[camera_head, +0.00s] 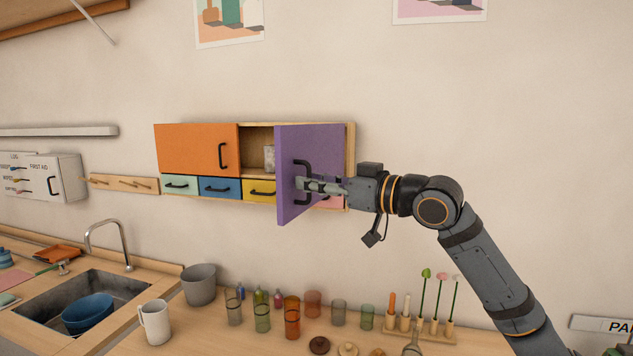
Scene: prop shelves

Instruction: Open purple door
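The purple door (313,148) on the wall cabinet stands partly open, swung out from the cabinet with its hinge side at the right. Its black handle (301,168) is near the door's left edge. My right gripper (306,185) is at the lower part of this handle, its fingers pointing left. The fingers overlap the handle, and I cannot tell whether they are closed around it. My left gripper is not in view.
The orange door (195,149) is shut. Below are small drawers: green, blue (219,188), yellow and a partly hidden pink one. A jar (269,158) stands in the opened compartment. Glasses (292,318), a mug (155,322) and a pot (199,284) stand on the counter beneath.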

